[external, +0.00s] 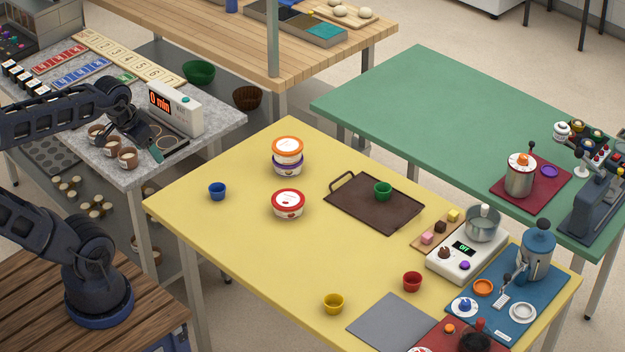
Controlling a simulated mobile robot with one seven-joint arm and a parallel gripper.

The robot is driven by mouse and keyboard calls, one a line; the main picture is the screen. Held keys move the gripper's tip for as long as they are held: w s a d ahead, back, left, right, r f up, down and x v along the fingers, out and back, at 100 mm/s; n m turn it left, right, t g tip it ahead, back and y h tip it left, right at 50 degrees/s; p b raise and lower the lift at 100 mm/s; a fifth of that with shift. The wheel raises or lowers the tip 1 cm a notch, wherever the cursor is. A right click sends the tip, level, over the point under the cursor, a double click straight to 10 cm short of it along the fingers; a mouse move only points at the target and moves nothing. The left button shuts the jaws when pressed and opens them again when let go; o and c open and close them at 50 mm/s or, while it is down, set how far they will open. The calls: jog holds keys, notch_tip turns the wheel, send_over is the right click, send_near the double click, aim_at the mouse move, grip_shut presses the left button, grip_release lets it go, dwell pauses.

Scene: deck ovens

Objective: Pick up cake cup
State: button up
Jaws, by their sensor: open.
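Several brown cups with pale label bands stand in a row on the grey speckled counter (215,122); they look like the cake cups. The far cup (97,132) and the middle cup (111,144) are partly behind or beside my arm, and the near cup (128,159) shows most clearly. My gripper (164,147) is open, just right of the row and low over the counter, by a dark tray. No cup shows between its fingers. The fingertips are small and partly lost against the tray, so their exact height is unclear.
A white timer box (175,108) reading "0 min" stands close behind my gripper. Number cards (130,58) lie at the counter's back. The yellow table (240,255) to the right holds tubs, small coloured cups and a brown tray (347,205).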

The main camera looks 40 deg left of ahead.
jog(key=shift+o, duration=0.3)
dwell(0.4)
jog(key=m+g+h, duration=0.2)
jog(key=m+g, duration=0.3)
jog(key=m, duration=1.5)
send_over(217, 187)
jog(key=s, duration=0.1)
notch_tip(217, 187, down, 27)
jog(key=shift+n, duration=0.3)
jog(key=shift+s+d+f, duration=0.1)
jog(key=shift+d+f, duration=0.2)
jog(key=shift+f, duration=1.4)
jog(key=shift+d+f, duration=0.25)
jog(key=shift+f, duration=1.4)
jog(key=shift+s+d+f, duration=0.1)
jog(key=shift+d+f, duration=0.2)
jog(key=shift+f, duration=1.4)
jog(key=c, duration=1)
jog(key=shift+r, duration=0.1)
